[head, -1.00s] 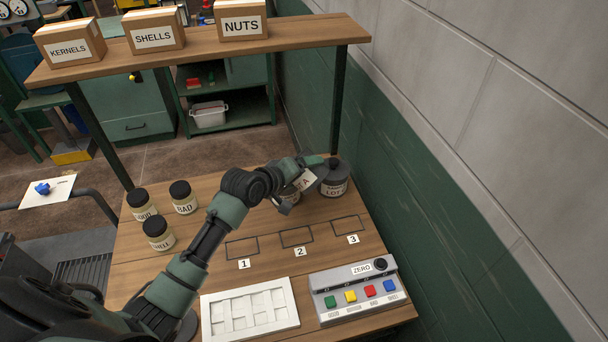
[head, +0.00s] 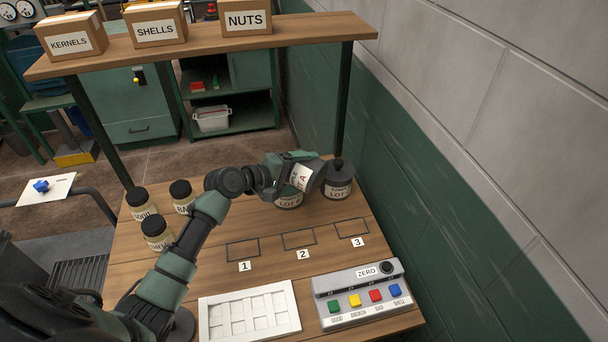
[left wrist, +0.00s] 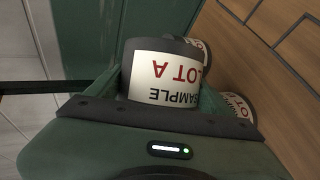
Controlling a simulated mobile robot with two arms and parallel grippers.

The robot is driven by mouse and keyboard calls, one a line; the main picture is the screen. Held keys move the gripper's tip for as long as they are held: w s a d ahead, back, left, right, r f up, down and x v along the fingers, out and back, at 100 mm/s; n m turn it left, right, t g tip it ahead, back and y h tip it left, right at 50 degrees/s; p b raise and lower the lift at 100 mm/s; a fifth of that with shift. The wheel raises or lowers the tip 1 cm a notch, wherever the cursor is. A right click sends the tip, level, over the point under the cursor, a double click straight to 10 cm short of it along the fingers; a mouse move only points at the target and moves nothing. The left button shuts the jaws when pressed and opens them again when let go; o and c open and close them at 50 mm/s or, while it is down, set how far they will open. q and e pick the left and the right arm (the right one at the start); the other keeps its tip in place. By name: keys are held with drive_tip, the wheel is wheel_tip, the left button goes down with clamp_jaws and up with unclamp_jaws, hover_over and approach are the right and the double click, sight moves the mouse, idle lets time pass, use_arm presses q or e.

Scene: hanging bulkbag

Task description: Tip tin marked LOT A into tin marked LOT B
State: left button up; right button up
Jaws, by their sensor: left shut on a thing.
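The tin marked LOT A (head: 302,179) is grey with a white label and is held tipped well over on its side. It fills the middle of the left wrist view (left wrist: 165,75), its label upside down there. My left gripper (head: 294,165) is shut on it, with one jaw on each side. A labelled tin (head: 289,201) stands upright below the held tin, partly hidden by it. Another dark tin (head: 338,184) stands close on the right. The held tin's mouth and contents are hidden. My right gripper is not in view.
Several black-lidded jars (head: 157,234) stand at the bench's left. A white tray (head: 250,312) and a button box (head: 361,295) lie at the front. Numbered outlined spaces (head: 298,239) are empty. A shelf (head: 210,45) with boxes spans above; a wall (head: 430,205) borders the right.

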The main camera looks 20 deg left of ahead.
use_arm(q)
drive_tip(key=shift+a+f+n+h+b, duration=0.35)
drive_tip(key=shift+n+h+b, duration=0.15)
drive_tip(key=shift+b, duration=0.2)
drive_tip(key=shift+w+a+r+n+t+h+b, duration=0.15)
drive_tip(key=shift+a+r+n+h+b, duration=0.15)
drive_tip(key=shift+a+n+h+b, duration=0.25)
drive_tip(key=shift+a+r+n+t+h+b, duration=0.15)
drive_tip(key=shift+a+r+n+h+b, duration=0.2)
drive_tip(key=shift+n+b, duration=0.25)
